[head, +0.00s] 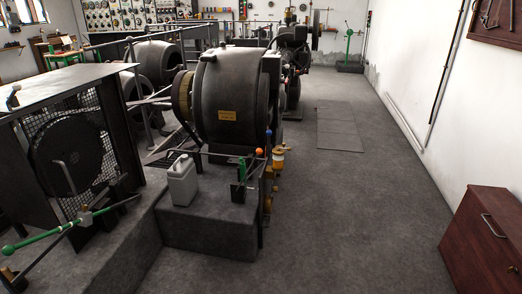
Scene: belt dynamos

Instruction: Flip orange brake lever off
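A small orange ball knob (259,151), which looks like the end of the orange brake lever, shows near the middle of the head view. It is at the front right of a large dark dynamo (229,98) with a brass plate. A thin dark bar runs left from near the knob. The lever's pivot and exact tilt are too small to tell. A blue-tipped handle (268,132) stands just behind it. Neither of my grippers is in view.
A grey plinth (210,232) carries a pale jerrycan (183,180) and a green bracket (239,190). A green-handled rod (50,236) and caged fan (70,155) are at left. A wooden cabinet (485,240) stands at right. The floor (350,215) between is clear.

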